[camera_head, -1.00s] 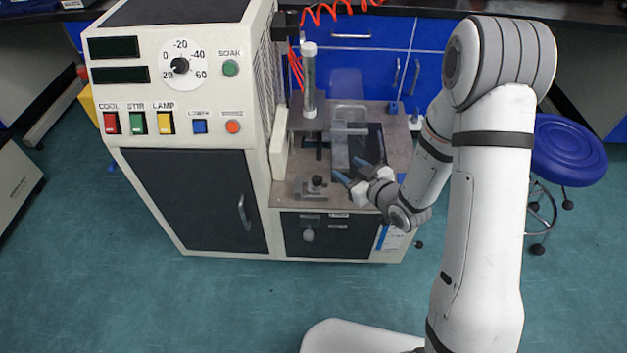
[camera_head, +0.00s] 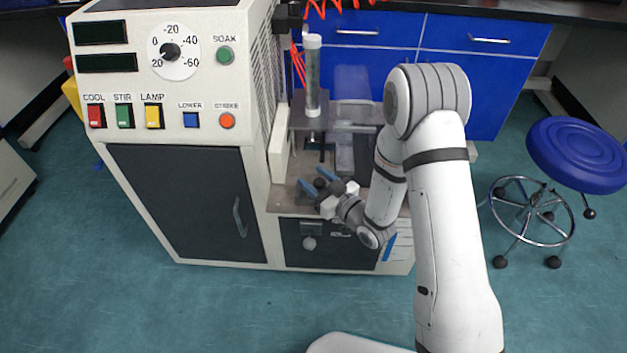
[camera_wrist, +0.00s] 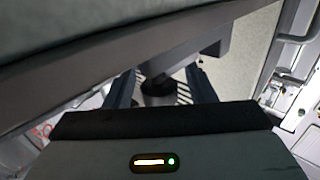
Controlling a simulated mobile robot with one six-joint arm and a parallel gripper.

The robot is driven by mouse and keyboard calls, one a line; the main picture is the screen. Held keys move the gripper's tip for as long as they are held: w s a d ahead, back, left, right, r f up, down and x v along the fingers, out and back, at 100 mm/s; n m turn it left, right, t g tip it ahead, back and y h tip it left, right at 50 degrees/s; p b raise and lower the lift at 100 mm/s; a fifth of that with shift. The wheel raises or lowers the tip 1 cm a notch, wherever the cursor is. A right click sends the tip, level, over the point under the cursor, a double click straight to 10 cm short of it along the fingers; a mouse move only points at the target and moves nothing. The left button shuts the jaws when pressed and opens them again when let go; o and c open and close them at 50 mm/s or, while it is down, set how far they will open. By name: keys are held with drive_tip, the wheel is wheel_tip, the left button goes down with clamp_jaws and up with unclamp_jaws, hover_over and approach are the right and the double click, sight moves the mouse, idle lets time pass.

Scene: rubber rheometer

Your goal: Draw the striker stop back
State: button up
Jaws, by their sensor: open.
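A small black knob (camera_head: 321,183), which looks like the striker stop, stands at the front of the machine's low deck (camera_head: 285,197). My gripper (camera_head: 316,179) is open, with its two blue fingers on either side of the knob. In the wrist view the dark round knob (camera_wrist: 158,91) shows between the spread fingers (camera_wrist: 160,86). I cannot tell whether either finger touches it. The knob's base is mostly hidden by my gripper.
A clear upright tube (camera_head: 312,80) rises behind the knob. The control cabinet (camera_head: 185,195) with its panel stands to the left. A grey metal block (camera_head: 352,112) is behind my arm. A blue stool (camera_head: 578,150) stands on open floor at right.

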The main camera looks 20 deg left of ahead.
drive_tip(key=shift+w+a, duration=0.1)
drive_tip(key=shift+a, duration=0.05)
drive_tip(key=shift+c, duration=0.3)
clamp_jaws()
